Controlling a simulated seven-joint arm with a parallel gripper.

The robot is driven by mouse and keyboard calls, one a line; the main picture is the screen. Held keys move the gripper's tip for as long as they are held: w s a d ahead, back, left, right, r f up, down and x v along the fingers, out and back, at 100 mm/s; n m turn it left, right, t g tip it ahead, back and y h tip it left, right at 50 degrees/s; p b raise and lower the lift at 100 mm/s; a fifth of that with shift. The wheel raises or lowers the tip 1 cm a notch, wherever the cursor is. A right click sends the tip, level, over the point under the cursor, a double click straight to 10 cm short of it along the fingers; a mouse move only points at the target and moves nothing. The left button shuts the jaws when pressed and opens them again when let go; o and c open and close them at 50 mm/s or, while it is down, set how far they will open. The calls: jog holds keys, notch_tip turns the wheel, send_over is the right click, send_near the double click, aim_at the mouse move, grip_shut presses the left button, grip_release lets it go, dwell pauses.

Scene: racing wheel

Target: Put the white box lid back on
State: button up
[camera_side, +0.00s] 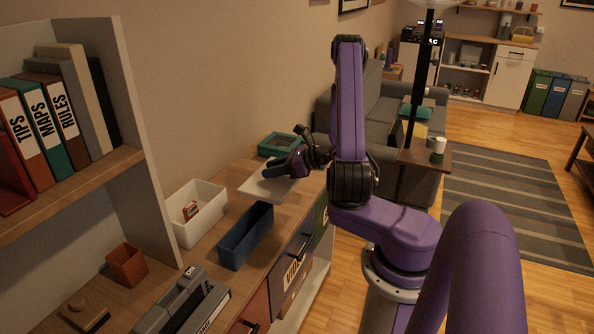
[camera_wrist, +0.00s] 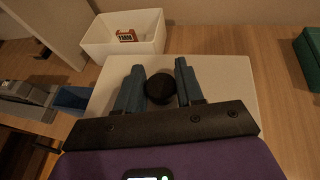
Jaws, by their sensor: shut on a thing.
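The white box (camera_side: 186,221) stands open on the wooden cabinet top, with a small red and white packet (camera_side: 190,210) inside. It also shows at the top of the wrist view (camera_wrist: 96,38), with the packet (camera_wrist: 127,35) in it. The flat white lid (camera_side: 257,187) is to the right of the box in the side view. In the wrist view the lid (camera_wrist: 229,85) lies below my gripper, with a round black knob (camera_wrist: 160,88) on it. My gripper (camera_wrist: 161,78) is shut on the knob, one blue finger on each side. In the side view my gripper (camera_side: 276,171) is over the lid.
A blue open bin (camera_side: 246,236) stands in front of the white box and lid. A teal-framed box (camera_side: 279,144) is behind the lid. A grey device (camera_side: 187,303), a brown cup (camera_side: 127,264) and a bookshelf (camera_side: 140,160) are at the left.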

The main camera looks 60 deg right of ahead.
jog(key=w+a+r, duration=0.2)
jog(key=w+a, duration=0.6)
jog(key=w, duration=0.2)
jog(key=w+a+r, duration=0.2)
jog(key=w+a, duration=0.5)
jog(key=w, duration=0.4)
jog(key=shift+s+f, duration=0.1)
jog(key=shift+f, duration=2.9)
jog(key=shift+f, duration=0.65)
jog(key=o, duration=1.2)
jog(key=shift+c, duration=0.2)
